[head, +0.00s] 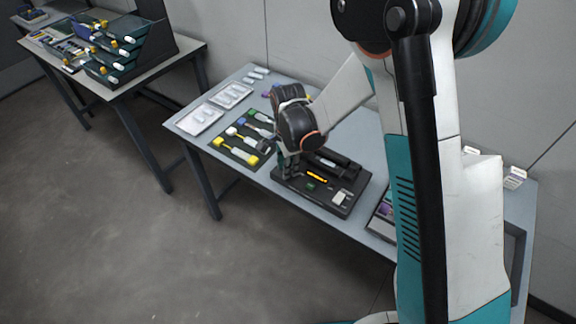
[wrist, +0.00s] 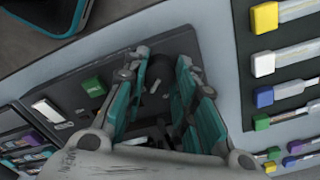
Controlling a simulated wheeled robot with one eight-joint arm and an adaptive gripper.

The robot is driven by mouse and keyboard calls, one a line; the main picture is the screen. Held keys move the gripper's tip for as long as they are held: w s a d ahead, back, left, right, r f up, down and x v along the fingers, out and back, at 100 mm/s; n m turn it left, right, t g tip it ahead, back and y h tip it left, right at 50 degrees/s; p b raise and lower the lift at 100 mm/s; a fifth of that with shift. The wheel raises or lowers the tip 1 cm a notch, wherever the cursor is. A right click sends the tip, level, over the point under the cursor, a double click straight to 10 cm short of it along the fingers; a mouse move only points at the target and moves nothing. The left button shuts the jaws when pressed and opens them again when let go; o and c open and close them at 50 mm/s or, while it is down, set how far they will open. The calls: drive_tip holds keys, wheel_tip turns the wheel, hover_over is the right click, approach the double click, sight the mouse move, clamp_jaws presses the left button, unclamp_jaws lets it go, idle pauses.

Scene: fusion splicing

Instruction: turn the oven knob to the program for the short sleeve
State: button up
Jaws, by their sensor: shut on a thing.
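The oven is a flat black unit (head: 352,183) on the grey table, with a lit orange strip (head: 317,177), a green button (head: 311,186) and a white piece (head: 340,198) on it. My gripper (head: 286,172) points down at its left end. In the wrist view my gripper's teal fingers (wrist: 160,76) stand on both sides of a dark round knob (wrist: 158,84) and are shut on it. The green button (wrist: 93,87) and white piece (wrist: 47,112) also show there. The knob's pointer and any program marks cannot be made out. In the head view my gripper hides the knob.
Left of the oven lies a dark mat (head: 221,155) with yellow, white, blue and green-ended pieces. Pale trays (head: 199,118) lie farther left. A tray with purple pieces (head: 383,210) is partly behind my arm. Another table (head: 113,92) with teal bins stands at the far left.

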drive_tip(key=n+b, duration=0.1)
drive_tip(key=n, duration=0.8)
drive_tip(key=shift+n+b, duration=0.4)
drive_tip(key=n, duration=0.5)
drive_tip(key=shift+n+b, duration=0.3)
drive_tip(key=n, duration=0.4)
drive_tip(key=shift+n, duration=0.3)
drive_tip(key=o, duration=1.1)
drive_tip(key=shift+n, duration=0.3)
